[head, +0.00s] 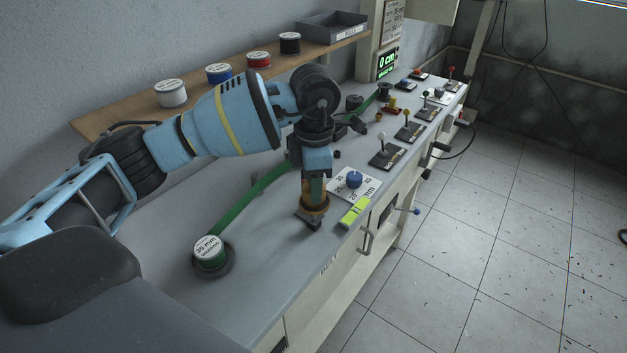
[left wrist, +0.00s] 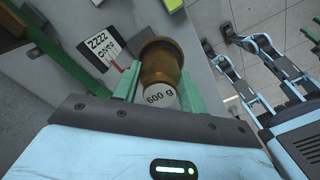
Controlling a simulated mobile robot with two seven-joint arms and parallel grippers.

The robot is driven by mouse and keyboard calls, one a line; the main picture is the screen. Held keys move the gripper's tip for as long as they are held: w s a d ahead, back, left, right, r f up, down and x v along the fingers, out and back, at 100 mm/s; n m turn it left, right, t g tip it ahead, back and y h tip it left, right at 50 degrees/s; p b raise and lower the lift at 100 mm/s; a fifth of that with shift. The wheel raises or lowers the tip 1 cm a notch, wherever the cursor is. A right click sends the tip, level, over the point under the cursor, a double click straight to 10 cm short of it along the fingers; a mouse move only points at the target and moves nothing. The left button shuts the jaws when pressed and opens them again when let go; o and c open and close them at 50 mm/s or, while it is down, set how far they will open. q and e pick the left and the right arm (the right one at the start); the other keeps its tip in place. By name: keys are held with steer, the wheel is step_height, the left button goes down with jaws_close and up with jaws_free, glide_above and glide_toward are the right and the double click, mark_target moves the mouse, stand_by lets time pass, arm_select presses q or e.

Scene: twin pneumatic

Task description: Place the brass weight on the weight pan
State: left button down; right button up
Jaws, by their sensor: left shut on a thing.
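My left gripper (head: 314,200) points down over the middle of the bench and is shut on the brass weight (head: 316,203). In the left wrist view the amber-brown weight (left wrist: 160,62) sits between the green finger pads, with a white end marked 600 g. I cannot tell in the head view whether its lower end touches the bench. I cannot make out the weight pan for certain.
A green bar (head: 253,193) runs along the bench behind the gripper. A blue knob (head: 354,178) on a white dial plate and a yellow-green level (head: 355,212) lie to the right. Levers line the far front edge. A wooden shelf (head: 130,118) holds several spools.

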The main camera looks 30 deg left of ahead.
stand_by(0.3)
arm_select(q)
steer(key=c, duration=0.8)
jaws_free()
steer(key=shift+f, duration=0.15)
step_height(320, 180, up, 12)
steer(key=shift+r, duration=0.15)
